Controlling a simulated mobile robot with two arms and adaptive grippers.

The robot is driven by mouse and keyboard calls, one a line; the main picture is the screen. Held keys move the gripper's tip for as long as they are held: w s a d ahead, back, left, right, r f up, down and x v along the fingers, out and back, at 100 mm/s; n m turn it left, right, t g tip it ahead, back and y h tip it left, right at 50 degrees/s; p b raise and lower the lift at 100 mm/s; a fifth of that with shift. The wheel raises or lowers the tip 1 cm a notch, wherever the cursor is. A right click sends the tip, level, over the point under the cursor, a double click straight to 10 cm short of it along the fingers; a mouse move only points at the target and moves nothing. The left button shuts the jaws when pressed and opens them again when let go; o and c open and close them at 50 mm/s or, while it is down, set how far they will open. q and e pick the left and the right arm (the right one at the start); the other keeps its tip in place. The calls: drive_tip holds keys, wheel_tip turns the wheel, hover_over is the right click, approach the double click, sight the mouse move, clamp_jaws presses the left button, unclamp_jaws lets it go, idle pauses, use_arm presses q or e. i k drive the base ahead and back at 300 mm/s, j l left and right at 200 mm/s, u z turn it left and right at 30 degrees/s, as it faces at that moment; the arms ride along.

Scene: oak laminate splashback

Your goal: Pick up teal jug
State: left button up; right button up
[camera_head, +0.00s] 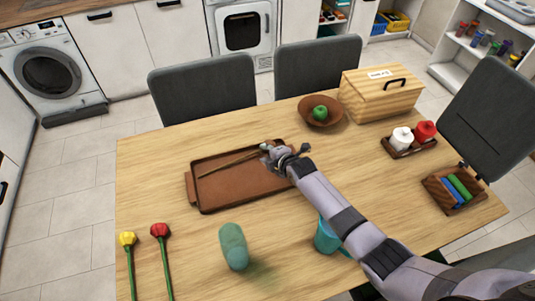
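The teal jug (325,239) stands on the table at the front, right of centre. My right forearm passes over it in the picture and hides part of it; a bit of its handle shows at the lower right. My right gripper (284,153) is well beyond the jug, over the far right part of the brown tray, and apart from the jug. Its fingers are small and seen from behind, so I cannot tell whether they are open or shut. My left gripper is not in view.
A green rounded cylinder (233,246) stands left of the jug. The brown tray (213,201) holds a thin stick (228,164). A bowl (320,111) with a green fruit, a wooden box (385,97), a jar caddy (410,148) and two flowers (145,250) are around.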

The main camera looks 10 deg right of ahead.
sight(327, 242)
drive_tip(key=k, duration=1.5)
